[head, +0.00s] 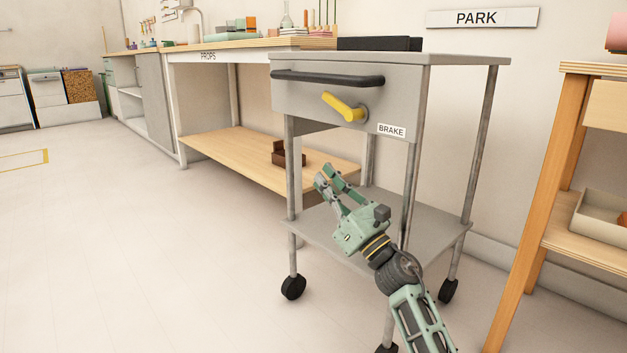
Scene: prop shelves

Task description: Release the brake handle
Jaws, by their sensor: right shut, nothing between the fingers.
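The yellow brake handle (343,107) is on the front panel of a grey wheeled cart (400,85). It slants up to the left from its round pivot. A white label reading BRAKE (391,131) is at its lower right. My right gripper (325,174) is in front of the cart, below the handle and apart from it. Its fingers point up and to the left, and it is shut and empty. My left gripper is out of view.
A black bar handle (328,79) runs across the cart's front above the brake handle. The cart's lower shelf (435,232) is behind my right arm. A props bench (215,58) stands behind at left, and a wooden rack (555,150) at right. The floor at left is clear.

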